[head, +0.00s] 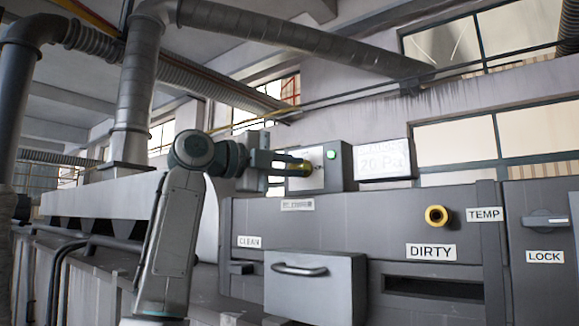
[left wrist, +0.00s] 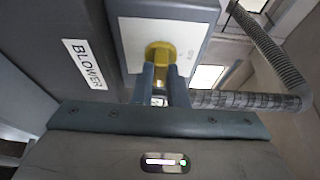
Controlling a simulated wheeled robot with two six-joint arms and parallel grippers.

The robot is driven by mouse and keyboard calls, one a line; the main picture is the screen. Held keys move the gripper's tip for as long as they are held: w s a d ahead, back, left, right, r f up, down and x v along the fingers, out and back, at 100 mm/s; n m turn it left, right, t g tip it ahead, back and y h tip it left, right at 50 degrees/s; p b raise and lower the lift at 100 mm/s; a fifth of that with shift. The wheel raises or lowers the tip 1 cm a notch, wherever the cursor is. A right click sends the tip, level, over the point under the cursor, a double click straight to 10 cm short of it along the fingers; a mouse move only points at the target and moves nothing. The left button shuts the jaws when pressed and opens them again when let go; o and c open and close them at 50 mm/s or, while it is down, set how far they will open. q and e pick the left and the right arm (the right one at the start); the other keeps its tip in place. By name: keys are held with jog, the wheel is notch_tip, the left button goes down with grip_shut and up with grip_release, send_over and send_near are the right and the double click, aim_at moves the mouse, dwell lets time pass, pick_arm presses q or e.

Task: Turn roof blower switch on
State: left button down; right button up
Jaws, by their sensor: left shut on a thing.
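The blower switch is a yellow knob (head: 303,167) on the face of a small grey box (head: 337,177) on top of the machine. A green lamp (head: 331,153) shows on that box. In the left wrist view the yellow knob (left wrist: 160,50) sits on a pale panel (left wrist: 195,35), with a BLOWER label (left wrist: 84,63) on the dark surface to its left. My left gripper (head: 290,163) reaches in from the left and is shut on the knob; its fingertips (left wrist: 162,68) are on either side of it. The fingers hide part of the knob. My right gripper is not in view.
A display reading about 20 Pa (head: 384,161) stands right of the box. Below are a drawer with a handle (head: 316,287), a DIRTY slot (head: 432,287), a yellow-ringed button (head: 436,216) and a LOCK handle (head: 546,221). Ducts (head: 134,90) run overhead.

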pick_arm(q)
jog(key=shift+f, duration=0.1)
jog(key=c, duration=1.4)
grip_release()
jog(key=shift+c, duration=0.2)
jog(key=shift+s+a, duration=0.15)
jog(key=shift+a, duration=0.05)
jog(key=b+v, duration=0.5)
jog(key=v, duration=0.5)
jog(key=shift+a, duration=0.15)
